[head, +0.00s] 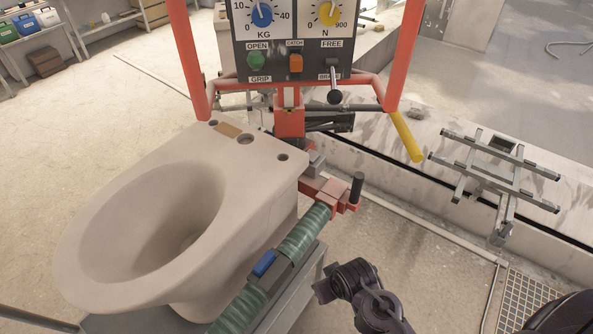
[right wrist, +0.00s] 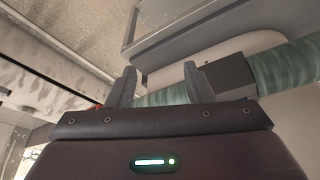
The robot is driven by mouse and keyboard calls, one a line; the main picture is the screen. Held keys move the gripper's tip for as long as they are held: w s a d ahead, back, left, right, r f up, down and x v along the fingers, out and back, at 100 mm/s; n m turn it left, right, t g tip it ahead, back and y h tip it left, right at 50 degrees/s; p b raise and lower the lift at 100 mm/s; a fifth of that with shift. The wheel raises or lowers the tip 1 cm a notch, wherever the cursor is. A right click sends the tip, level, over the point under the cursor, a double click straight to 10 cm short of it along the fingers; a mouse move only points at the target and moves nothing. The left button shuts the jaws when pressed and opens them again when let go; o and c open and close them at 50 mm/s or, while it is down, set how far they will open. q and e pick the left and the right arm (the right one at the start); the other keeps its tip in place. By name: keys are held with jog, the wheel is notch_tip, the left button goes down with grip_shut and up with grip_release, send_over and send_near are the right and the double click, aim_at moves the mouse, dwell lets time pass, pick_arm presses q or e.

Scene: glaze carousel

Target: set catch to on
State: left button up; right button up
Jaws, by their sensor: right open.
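The catch (head: 295,63) is an orange rocker switch on the dark control panel (head: 275,47), under a small label that seems to read CATCH. Its on or off position is too small to tell. In the right wrist view, my right gripper (right wrist: 157,82) is open with nothing between its fingers. A green ribbed hose sleeve (right wrist: 165,96) passes behind the fingers; contact cannot be told. In the head view, my dark right arm (head: 362,290) is low, right of the hose and well below the panel. My left gripper is not in view.
A green button (head: 256,60) and a black-knobbed lever (head: 334,90) flank the catch. Two dials sit above. Red frame bars (head: 188,55) stand beside the panel. A pale toilet bowl (head: 175,215) fills the left front. A metal rack (head: 495,170) stands at right.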

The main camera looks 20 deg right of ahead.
jog(key=w+r+t, duration=0.3)
jog(key=w+r, duration=0.3)
jog(key=r, duration=0.3)
jog(key=m+t+h, duration=0.5)
jog(key=t, duration=1)
send_near(296, 66)
jog(key=a+x, duration=0.1)
jog(key=x, duration=0.3)
jog(key=p+x, duration=0.1)
jog(key=x, duration=0.2)
jog(key=d+p+x, duration=0.1)
jog(key=p+x, duration=0.1)
jog(key=x, duration=0.1)
jog(key=shift+w+d+r+p, duration=0.1)
jog(key=shift+w+d+p, duration=0.1)
jog(key=shift+w+p, duration=0.25)
grip_shut()
